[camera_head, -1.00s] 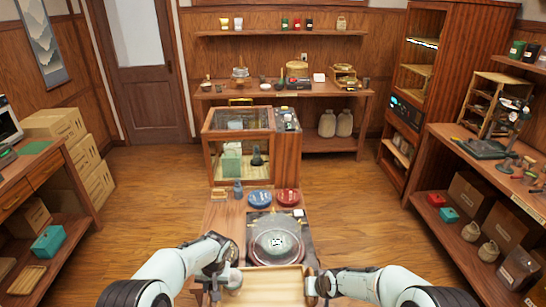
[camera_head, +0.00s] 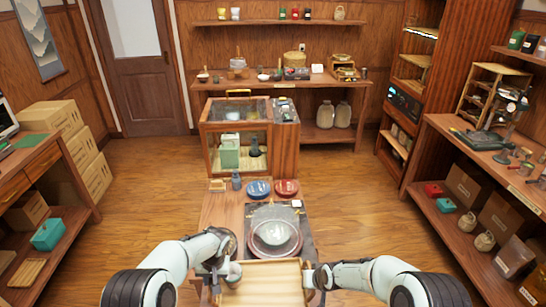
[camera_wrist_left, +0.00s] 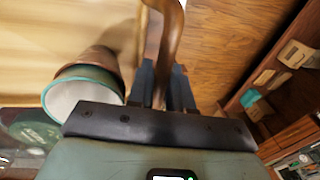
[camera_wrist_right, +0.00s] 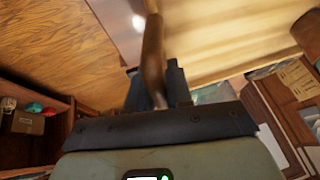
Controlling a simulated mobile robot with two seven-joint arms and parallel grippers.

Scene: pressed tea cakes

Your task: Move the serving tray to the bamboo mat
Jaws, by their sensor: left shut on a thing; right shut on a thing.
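The serving tray (camera_head: 262,285), pale wood with curved brown handles, is at the bottom middle of the head view, in front of the low table. My left gripper (camera_head: 217,282) is shut on its left handle (camera_wrist_left: 170,40). My right gripper (camera_head: 309,279) is shut on its right handle (camera_wrist_right: 153,50). A cup (camera_head: 232,271) with a teal rim and white inside is at the tray's left side; it shows beside the left gripper in the left wrist view (camera_wrist_left: 85,97). I cannot make out the bamboo mat with certainty.
The low table (camera_head: 222,207) ahead holds a glass bowl (camera_head: 275,236) on a dark surface, a blue dish (camera_head: 258,189) and a red dish (camera_head: 286,187). A glass cabinet (camera_head: 238,135) stands behind. Side benches flank open wooden floor (camera_head: 150,190).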

